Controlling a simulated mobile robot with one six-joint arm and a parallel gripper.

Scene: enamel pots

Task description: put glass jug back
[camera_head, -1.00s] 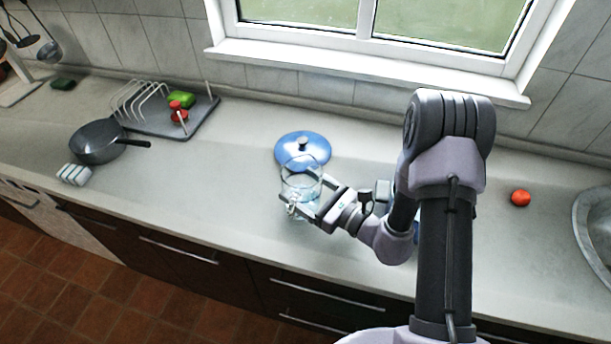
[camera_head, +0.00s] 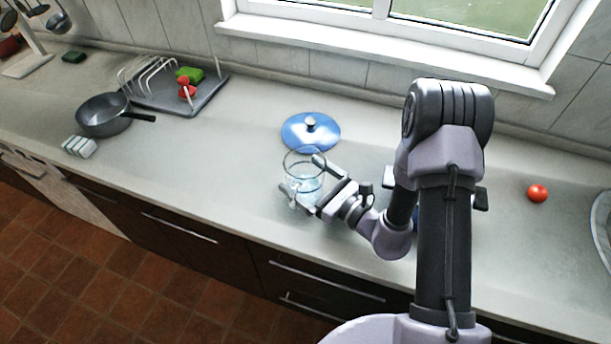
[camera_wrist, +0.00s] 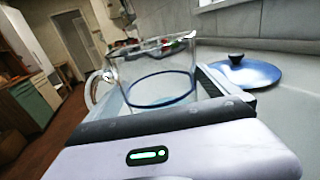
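The clear glass jug (camera_head: 304,181) stands upright on or very close to the counter, in front of the blue lid. My gripper (camera_head: 311,183) reaches in from the right with its fingers spread on both sides of the jug. In the wrist view the jug (camera_wrist: 157,75) is between the fingers, its handle on the left and a blue ring low in the glass. The right finger (camera_wrist: 222,82) is beside the jug wall and seems slightly apart from it. Contact on the far side and under the base is hard to see.
The blue lid (camera_head: 311,132) lies just behind the jug. A tomato (camera_head: 537,193) is at the right. The counter (camera_head: 210,165) left of the jug is clear.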

